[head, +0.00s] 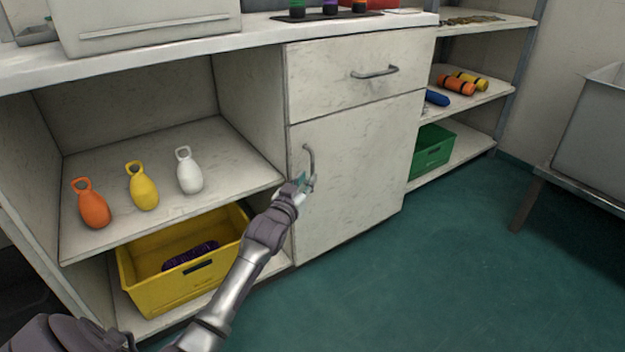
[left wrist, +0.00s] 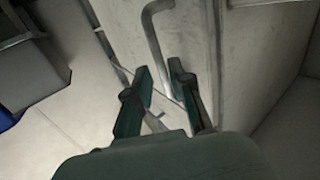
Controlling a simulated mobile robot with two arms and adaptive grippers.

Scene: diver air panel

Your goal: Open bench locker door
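The bench locker door (head: 350,185) is a pale, worn panel below the drawer and looks shut, flush with the cabinet front. Its curved grey bar handle (head: 309,158) stands upright near the door's left edge. My left gripper (head: 304,183) is at the lower part of this handle. In the left wrist view, the two green-tipped fingers (left wrist: 159,68) are apart, and the handle (left wrist: 157,40) runs down into the gap between them. I cannot tell if either finger touches it. The handle's lower end is partly hidden by the gripper. My right gripper is in neither view.
The drawer (head: 350,85) above has its own handle. Left, an open shelf (head: 230,160) holds orange, yellow and white weights, with a yellow crate (head: 185,290) below. Right, shelves hold small cylinders and a green crate (head: 432,150). Green floor (head: 430,270) before the door is clear.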

